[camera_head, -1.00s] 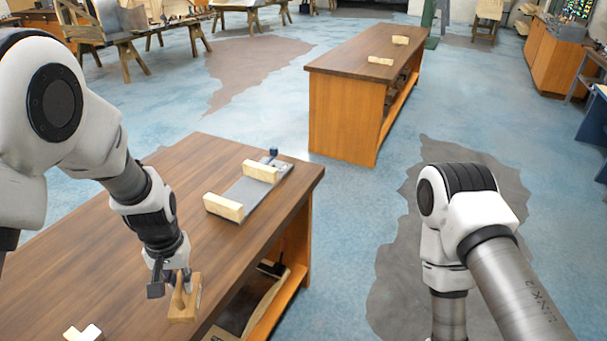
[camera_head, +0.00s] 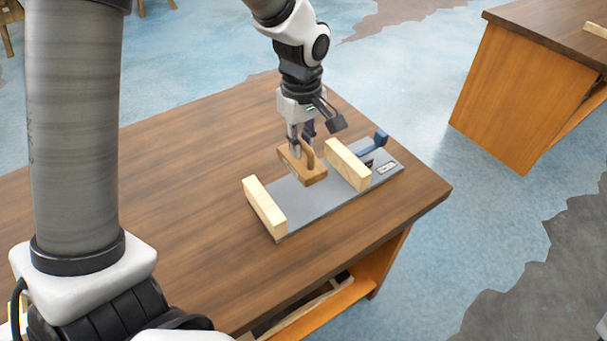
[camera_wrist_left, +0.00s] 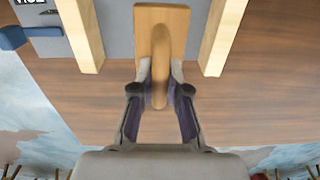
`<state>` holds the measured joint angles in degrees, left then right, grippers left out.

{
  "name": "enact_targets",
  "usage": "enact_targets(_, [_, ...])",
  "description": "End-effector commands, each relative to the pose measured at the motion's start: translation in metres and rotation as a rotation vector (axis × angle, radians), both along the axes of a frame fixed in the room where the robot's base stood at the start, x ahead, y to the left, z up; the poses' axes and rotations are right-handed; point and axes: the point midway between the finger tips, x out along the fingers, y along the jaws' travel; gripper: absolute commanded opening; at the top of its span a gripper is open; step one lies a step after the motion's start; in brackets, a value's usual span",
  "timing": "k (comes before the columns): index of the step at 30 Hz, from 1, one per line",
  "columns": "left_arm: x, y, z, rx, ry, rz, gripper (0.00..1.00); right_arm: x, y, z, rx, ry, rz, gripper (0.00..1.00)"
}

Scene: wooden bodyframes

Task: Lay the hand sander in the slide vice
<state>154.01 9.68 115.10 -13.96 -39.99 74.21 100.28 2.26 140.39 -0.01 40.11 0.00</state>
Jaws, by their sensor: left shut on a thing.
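The hand sander (camera_head: 310,176) is a wooden block with a rounded grip on top. My left gripper (camera_head: 302,140) is shut on that grip from above. The slide vice (camera_head: 308,208) is a grey plate with two pale wooden jaws, a left one (camera_head: 265,207) and a right one (camera_head: 347,165). The sander is between the jaws, nearer the right one in the head view. In the left wrist view the sander (camera_wrist_left: 180,20) has gaps to both jaws, and its grip reaches past the plate's edge. I cannot tell whether it touches the plate. My right gripper is out of view.
The vice lies on a brown wooden workbench (camera_head: 190,150), near its right end. A blue handle (camera_head: 375,143) sticks up beyond the right jaw. The bench is bare left of the vice. Another bench (camera_head: 520,100) stands at the upper right, across blue floor.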

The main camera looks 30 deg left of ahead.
Motion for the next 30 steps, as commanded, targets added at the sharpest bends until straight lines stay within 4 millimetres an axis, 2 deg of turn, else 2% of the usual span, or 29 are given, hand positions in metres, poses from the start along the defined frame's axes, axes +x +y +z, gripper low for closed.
enact_targets(4, [-0.001,0.000,-0.035,-0.001,0.007,-0.001,0.00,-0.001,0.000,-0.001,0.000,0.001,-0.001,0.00])
enact_targets(14, [-0.001,-0.001,-0.086,-0.001,0.004,-0.001,0.00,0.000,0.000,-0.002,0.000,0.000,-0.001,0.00])
enact_targets(25, [0.000,-0.001,-0.093,-0.001,0.001,-0.002,0.00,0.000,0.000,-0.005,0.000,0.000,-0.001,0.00])
enact_targets(26, [0.000,-0.001,-0.092,-0.001,0.001,-0.002,0.21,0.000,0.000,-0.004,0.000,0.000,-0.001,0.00])
enact_targets(27, [0.000,-0.001,-0.092,-0.001,0.001,-0.002,0.35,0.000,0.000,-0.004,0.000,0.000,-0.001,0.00])
enact_targets(28, [0.000,-0.001,-0.092,-0.001,0.001,-0.002,0.39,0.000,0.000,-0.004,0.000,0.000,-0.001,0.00])
enact_targets(30, [0.000,-0.001,-0.092,-0.001,0.001,-0.002,0.39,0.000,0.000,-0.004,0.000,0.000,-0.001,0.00])
